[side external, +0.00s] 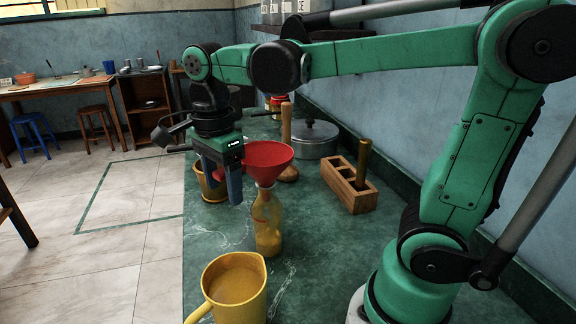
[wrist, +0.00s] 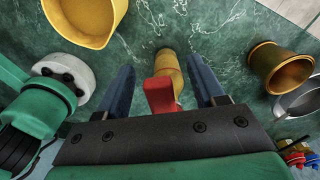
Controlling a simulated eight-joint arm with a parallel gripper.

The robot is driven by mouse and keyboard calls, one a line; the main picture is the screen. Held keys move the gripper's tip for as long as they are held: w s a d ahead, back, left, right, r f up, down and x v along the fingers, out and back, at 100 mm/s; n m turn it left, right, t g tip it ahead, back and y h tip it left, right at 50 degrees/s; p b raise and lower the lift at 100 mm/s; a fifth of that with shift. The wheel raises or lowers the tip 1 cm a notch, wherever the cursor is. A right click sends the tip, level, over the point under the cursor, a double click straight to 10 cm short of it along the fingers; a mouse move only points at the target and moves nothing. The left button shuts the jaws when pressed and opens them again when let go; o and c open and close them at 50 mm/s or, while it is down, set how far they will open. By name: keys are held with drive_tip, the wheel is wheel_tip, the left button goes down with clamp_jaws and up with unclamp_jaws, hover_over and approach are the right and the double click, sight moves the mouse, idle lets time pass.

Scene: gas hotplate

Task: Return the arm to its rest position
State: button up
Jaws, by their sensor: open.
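My gripper (side external: 222,188) hangs over the green counter, its two blue fingers pointing down and spread apart. It is just left of a red funnel (side external: 268,155) in the side view. The funnel sits in the neck of a clear bottle (side external: 267,225) with yellow contents, standing upright. In the wrist view, a red part (wrist: 160,95), apparently of the funnel, shows between the spread fingers (wrist: 163,80), with visible gaps on both sides. The bottle (wrist: 168,65) shows beyond it. The funnel's bowl is not clearly visible there. My arm is extended over the counter.
A yellow jug (side external: 222,308) with yellowish contents stands at the counter's near end. A brass cup (side external: 208,191) is behind the gripper. A wooden block (side external: 350,193), a wooden pestle (side external: 286,125) and a lidded pot (side external: 315,142) stand near the wall. Open floor lies left.

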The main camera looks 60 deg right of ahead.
wheel_tip(320, 180, up, 5)
drive_tip(key=shift+f, duration=0.1)
wheel_tip(320, 180, down, 5)
drive_tip(key=r, duration=0.4)
drive_tip(key=d+r, duration=0.1)
drive_tip(key=r, duration=0.1)
drive_tip(key=shift+w, duration=0.25)
drive_tip(key=s+d+m, duration=0.2)
drive_tip(key=d+m, duration=0.1)
drive_tip(key=d, duration=1.1)
drive_tip(key=s+d+m+y, duration=0.1)
drive_tip(key=s+d+m, duration=0.1)
drive_tip(key=d, duration=1.2)
drive_tip(key=shift+r+m+g, duration=0.4)
drive_tip(key=shift+r, duration=0.05)
